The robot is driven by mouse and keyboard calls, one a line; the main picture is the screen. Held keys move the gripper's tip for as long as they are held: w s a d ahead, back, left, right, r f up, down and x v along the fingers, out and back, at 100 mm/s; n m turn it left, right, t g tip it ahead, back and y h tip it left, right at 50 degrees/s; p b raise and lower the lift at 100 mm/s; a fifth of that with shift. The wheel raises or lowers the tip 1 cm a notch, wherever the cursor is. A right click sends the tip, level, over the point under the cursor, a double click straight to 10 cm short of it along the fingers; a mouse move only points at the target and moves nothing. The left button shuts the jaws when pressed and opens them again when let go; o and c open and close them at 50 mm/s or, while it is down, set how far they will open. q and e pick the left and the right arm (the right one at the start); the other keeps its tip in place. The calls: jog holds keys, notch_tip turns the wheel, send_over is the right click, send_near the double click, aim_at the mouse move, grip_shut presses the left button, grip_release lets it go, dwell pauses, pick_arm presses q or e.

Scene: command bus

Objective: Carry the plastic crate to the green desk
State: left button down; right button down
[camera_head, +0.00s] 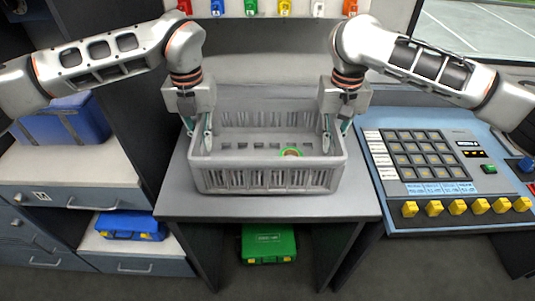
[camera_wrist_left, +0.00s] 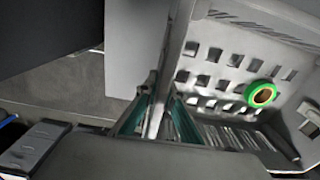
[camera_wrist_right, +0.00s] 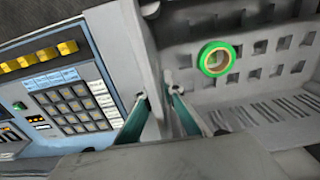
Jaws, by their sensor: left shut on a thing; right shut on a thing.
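The grey plastic crate (camera_head: 265,180) appears to rest on the grey desk (camera_head: 265,206) in the middle of the head view. A green tape roll (camera_head: 291,152) lies inside it, and it also shows in the left wrist view (camera_wrist_left: 262,95) and right wrist view (camera_wrist_right: 216,58). My left gripper (camera_head: 199,138) is shut on the crate's left side wall, one finger inside and one outside. My right gripper (camera_head: 335,134) is shut on the right side wall in the same way. The crate looks level. I cannot make out a green desk in these views.
A blue control panel (camera_head: 440,140) with a keypad and yellow switches adjoins on the right. A blue case (camera_head: 65,120) sits on the left counter, another (camera_head: 130,225) on a lower ledge. A green case (camera_head: 268,245) lies under the desk. Several colored items hang behind.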

pick_arm(q)
jog(key=shift+s+r, duration=0.1)
jog(key=shift+r, duration=0.05)
pick_arm(e)
jog(key=shift+d+r, duration=0.1)
